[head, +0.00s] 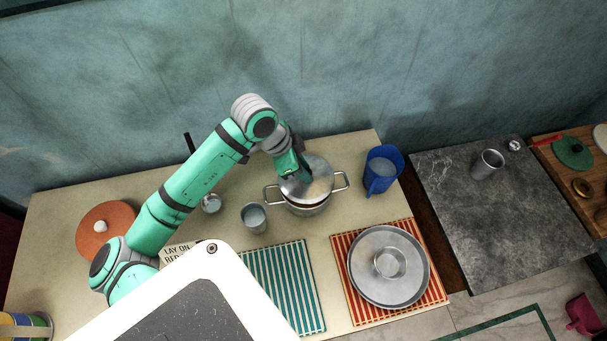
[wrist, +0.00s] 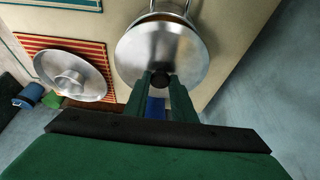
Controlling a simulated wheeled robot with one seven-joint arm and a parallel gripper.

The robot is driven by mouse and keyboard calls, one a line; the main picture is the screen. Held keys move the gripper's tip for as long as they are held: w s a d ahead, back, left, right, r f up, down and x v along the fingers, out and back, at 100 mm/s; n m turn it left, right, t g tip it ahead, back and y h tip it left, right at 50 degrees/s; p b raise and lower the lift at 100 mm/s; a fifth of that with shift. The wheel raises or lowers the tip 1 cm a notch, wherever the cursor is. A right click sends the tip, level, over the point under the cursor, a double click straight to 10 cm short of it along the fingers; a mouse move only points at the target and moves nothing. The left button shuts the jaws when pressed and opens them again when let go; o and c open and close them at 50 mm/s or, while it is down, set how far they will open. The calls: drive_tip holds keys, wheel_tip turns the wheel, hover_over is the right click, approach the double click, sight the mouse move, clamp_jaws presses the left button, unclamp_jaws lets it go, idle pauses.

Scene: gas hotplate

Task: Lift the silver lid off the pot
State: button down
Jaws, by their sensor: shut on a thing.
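The silver lid (head: 318,173) is above the pot (head: 307,209), a two-handled metal pot at the back of the counter. A gap with a brownish strip shows between the lid's near edge and the pot rim, so the lid sits raised or shifted there. My gripper (head: 302,176) is shut on the lid's dark knob. In the wrist view the fingertips (wrist: 160,83) close around the knob, and the lid (wrist: 158,45) hides most of the pot. A bit of pot rim and a handle show beyond it.
A blue pitcher (head: 381,170) stands close right of the pot, and a metal cup (head: 254,217) stands left. A round silver piece (head: 363,278) lies on the red striped mat (head: 436,284). The teal striped mat (head: 283,283) is bare where visible.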

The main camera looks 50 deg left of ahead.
wheel_tip(320, 180, up, 17)
idle(0.7)
